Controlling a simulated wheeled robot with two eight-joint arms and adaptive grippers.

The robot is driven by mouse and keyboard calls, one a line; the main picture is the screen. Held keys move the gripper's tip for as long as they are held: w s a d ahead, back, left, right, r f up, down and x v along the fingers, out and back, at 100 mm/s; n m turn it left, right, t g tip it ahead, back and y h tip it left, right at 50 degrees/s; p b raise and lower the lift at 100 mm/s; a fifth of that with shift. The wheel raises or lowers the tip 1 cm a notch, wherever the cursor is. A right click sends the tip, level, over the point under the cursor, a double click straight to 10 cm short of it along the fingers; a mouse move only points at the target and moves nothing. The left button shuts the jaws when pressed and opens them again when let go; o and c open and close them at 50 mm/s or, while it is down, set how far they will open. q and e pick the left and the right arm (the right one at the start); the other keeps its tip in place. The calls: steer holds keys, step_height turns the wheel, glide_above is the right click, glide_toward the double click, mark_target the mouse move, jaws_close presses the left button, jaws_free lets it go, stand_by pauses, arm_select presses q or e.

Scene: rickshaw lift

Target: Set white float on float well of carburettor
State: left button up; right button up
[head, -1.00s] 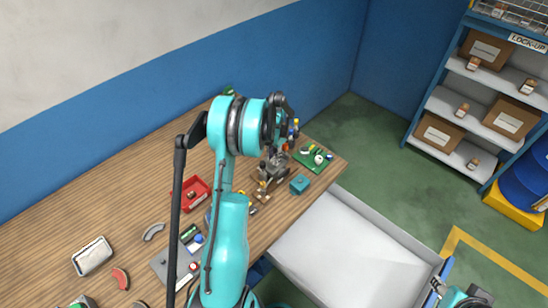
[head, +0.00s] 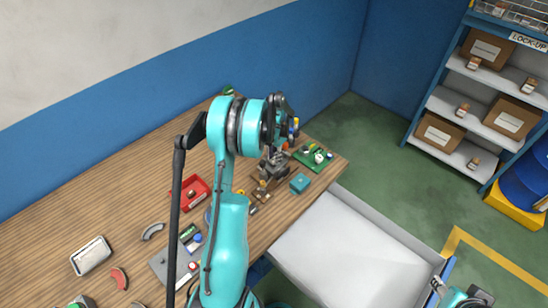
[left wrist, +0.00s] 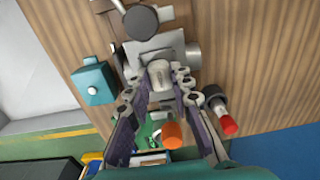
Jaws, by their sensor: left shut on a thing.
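The white float (left wrist: 159,74) is between the fingertips of my left gripper (left wrist: 161,88) in the left wrist view. The gripper is shut on it. The grey metal carburettor (left wrist: 153,48) is right behind the float in that view, and the float overlaps its body. I cannot tell whether they touch. In the head view the carburettor (head: 272,166) stands on the wooden bench, just below my left gripper (head: 284,128), whose fingertips are partly hidden. The float well is not clearly seen. My right gripper (head: 438,287) shows only in part at the lower right.
A teal box (head: 300,183) stands close to the carburettor; it also shows in the left wrist view (left wrist: 94,82). A green mat (head: 313,158) with small parts lies beyond. A red tray (head: 192,193) and loose parts lie left. An orange-capped item (left wrist: 171,134) is near the fingers.

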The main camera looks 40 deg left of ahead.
stand_by(0.3)
arm_select(q)
steer(key=o, duration=1.3)
steer(key=shift+r, duration=0.1)
steer(key=shift+r+p, duration=1.9)
steer(key=shift+r, duration=1.45)
